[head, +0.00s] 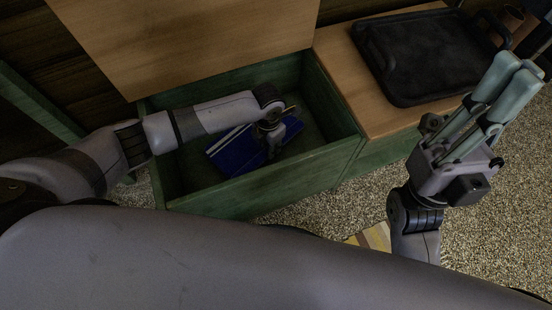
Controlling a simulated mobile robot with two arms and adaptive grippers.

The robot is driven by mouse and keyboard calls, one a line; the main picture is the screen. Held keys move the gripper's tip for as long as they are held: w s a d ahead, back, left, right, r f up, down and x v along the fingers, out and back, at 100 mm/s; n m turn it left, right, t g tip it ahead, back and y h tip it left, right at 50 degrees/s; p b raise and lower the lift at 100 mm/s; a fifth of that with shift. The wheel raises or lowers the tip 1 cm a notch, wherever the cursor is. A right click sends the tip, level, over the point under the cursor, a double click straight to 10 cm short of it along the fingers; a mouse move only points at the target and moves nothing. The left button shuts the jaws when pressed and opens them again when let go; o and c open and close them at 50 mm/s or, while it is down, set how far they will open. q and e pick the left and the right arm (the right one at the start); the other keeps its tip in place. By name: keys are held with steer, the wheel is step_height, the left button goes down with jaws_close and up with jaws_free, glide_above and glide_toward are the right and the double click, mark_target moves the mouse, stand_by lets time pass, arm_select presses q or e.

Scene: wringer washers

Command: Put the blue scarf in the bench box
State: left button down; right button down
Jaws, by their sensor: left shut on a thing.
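The bench box (262,193) is a green wooden bin with its light wood lid (190,40) raised at the back. The blue scarf (236,153), a folded dark blue piece with pale stripes, is inside the box, low down near its floor. My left gripper (270,150) reaches into the box from the left, points down and is shut on the scarf; its fingertips are partly hidden. I cannot tell whether the scarf touches the floor. My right gripper (512,78) is outside the box at the right, fingers pointing up, with nothing seen in it; its finger gap is unclear.
A black tray (425,55) with raised edges lies on the closed wooden bench top (350,75) right of the box. Speckled floor (300,212) shows in front. A small striped yellowish item (374,237) lies there, partly hidden. Box walls surround my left gripper.

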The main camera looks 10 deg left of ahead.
arm_select(q)
steer(key=s+d+b, duration=0.1)
steer(key=s+d, duration=0.1)
steer(key=shift+s+d+f, duration=0.15)
steer(key=shift+s+d, duration=0.15)
steer(key=shift+s+d+f+b, duration=0.2)
steer(key=shift+f+b, duration=0.1)
steer(key=shift+b, duration=0.1)
steer(key=shift+a+f, duration=0.1)
steer(key=shift+f, duration=0.1)
steer(key=c, duration=1.3)
jaws_free()
